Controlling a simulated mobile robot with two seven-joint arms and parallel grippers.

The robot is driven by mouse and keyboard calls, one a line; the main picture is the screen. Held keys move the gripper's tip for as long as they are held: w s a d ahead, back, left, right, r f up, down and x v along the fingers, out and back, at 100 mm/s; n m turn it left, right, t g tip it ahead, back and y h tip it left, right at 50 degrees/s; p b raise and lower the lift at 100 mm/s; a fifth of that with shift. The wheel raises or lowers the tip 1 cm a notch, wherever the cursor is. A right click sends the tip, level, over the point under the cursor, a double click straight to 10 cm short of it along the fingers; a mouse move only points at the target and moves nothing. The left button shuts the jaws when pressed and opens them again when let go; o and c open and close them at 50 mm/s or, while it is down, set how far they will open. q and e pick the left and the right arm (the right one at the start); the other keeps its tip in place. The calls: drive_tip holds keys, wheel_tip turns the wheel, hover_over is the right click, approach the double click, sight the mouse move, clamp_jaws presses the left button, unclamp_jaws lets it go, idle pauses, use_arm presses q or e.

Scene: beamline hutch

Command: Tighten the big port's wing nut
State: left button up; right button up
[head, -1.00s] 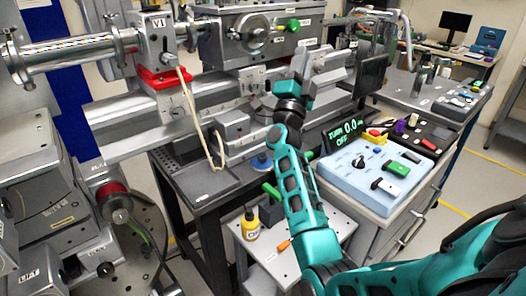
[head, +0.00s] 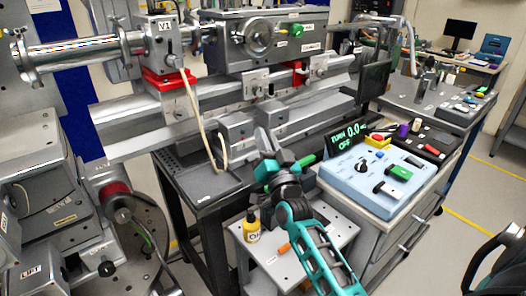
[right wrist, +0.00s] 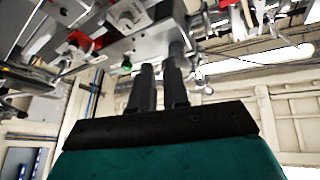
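The big round port (head: 258,40) is on the front of the grey chamber at the back. A green knob (head: 297,30), which looks like the wing nut, sits at its right. A green knob (right wrist: 126,67) also shows in the right wrist view, left of the fingertips. My right gripper (head: 267,138) is in front of and well below the port, touching nothing that I can see. My left gripper is not in view.
A blue control box (head: 350,188) stands at right, beside a display (head: 345,139) reading "TURN 0.0" and "OFF". A beige cable (head: 200,120) hangs left of my right gripper. A grey rail (head: 130,125) runs below the chamber.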

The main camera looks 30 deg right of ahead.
drive_tip(key=shift+s+a+f+n+y, duration=0.2)
drive_tip(key=shift+a+f+n+y, duration=0.15)
drive_tip(key=shift+f, duration=0.25)
drive_tip(key=shift+s+a+f+n+y, duration=0.25)
drive_tip(key=shift+a+f+y, duration=0.1)
drive_tip(key=shift+f+y, duration=0.15)
drive_tip(key=shift+w, duration=0.1)
